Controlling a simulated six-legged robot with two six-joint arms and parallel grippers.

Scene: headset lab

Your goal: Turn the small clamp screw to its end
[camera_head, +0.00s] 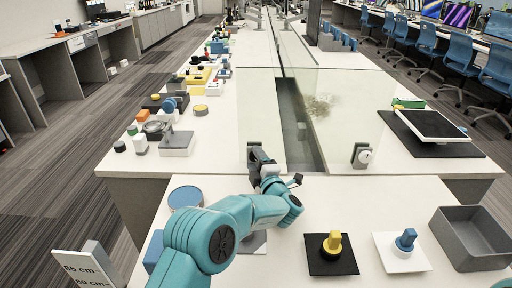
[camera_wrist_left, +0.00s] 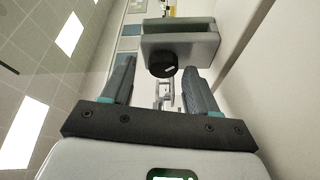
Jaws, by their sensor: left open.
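A grey clamp shows in the wrist view (camera_wrist_left: 190,40), with a small round black screw knob (camera_wrist_left: 163,64) with a white mark on its face. My left gripper (camera_wrist_left: 160,66) is open, its two fingers to either side of the knob, with gaps visible on both sides. In the head view my left gripper (camera_head: 263,170) is at the near edge of the left glass panel; it and my arm partly hide the clamp there. A second clamp with a pale knob (camera_head: 363,156) sits at the foot of the right glass panel. My right gripper is out of view.
On the near table stand a yellow knob (camera_head: 333,243) on a black plate, a blue knob (camera_head: 405,241) on a white plate and a grey bin (camera_head: 472,238). Two glass panels (camera_head: 342,115) stand upright beside a dark channel. A tablet (camera_head: 432,124) lies at the right.

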